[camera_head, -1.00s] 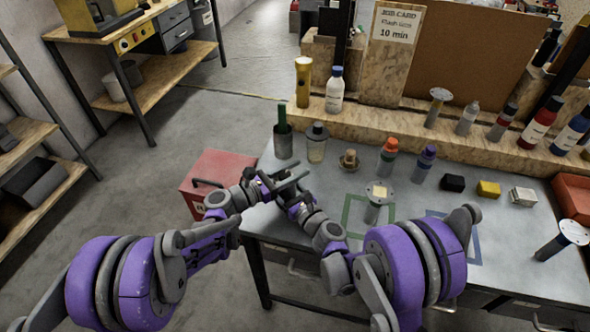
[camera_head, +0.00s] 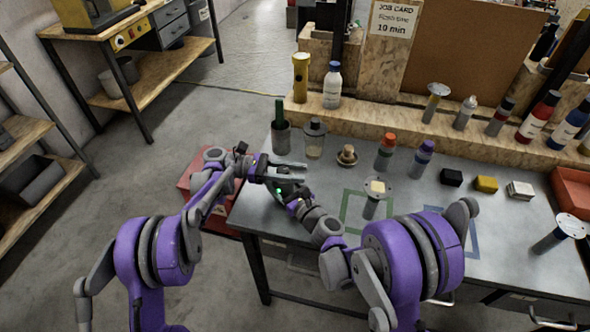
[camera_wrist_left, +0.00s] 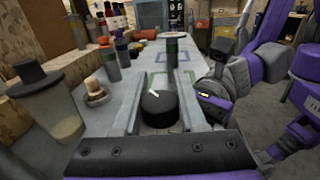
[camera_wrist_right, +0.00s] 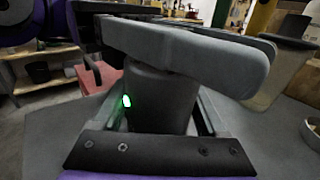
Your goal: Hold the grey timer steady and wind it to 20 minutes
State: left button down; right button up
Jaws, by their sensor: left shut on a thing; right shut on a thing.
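The timer is a dark grey cylinder whose body (camera_wrist_right: 160,98) stands between the fingers of my right gripper (camera_head: 281,190), with a green light lit on its side. The right gripper is shut on this body. The timer's black knob (camera_wrist_left: 160,108) with a white mark shows in the left wrist view, between the two fingers of my left gripper (camera_head: 296,172). The left gripper is shut on the knob, its fingers lying across the timer's top in the right wrist view. In the head view, the grippers mostly hide the timer. I cannot read any scale.
The grippers meet over the left end of the grey table (camera_head: 420,222). A green-handled cup (camera_head: 281,138), a jar (camera_head: 314,140) and a brass-coloured piece (camera_head: 347,155) stand close behind. A job card (camera_head: 394,20) reads 10 min. A red box (camera_head: 196,187) is left of the table.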

pick_arm(q)
jog(key=shift+s+m+g+y, duration=0.25)
jog(key=shift+m+g+y, duration=0.25)
jog(key=shift+m+g, duration=0.75)
jog(key=shift+g, duration=0.55)
jog(key=shift+a, duration=0.1)
jog(key=shift+c, duration=2.2)
grip_release()
notch_tip(320, 180, up, 10)
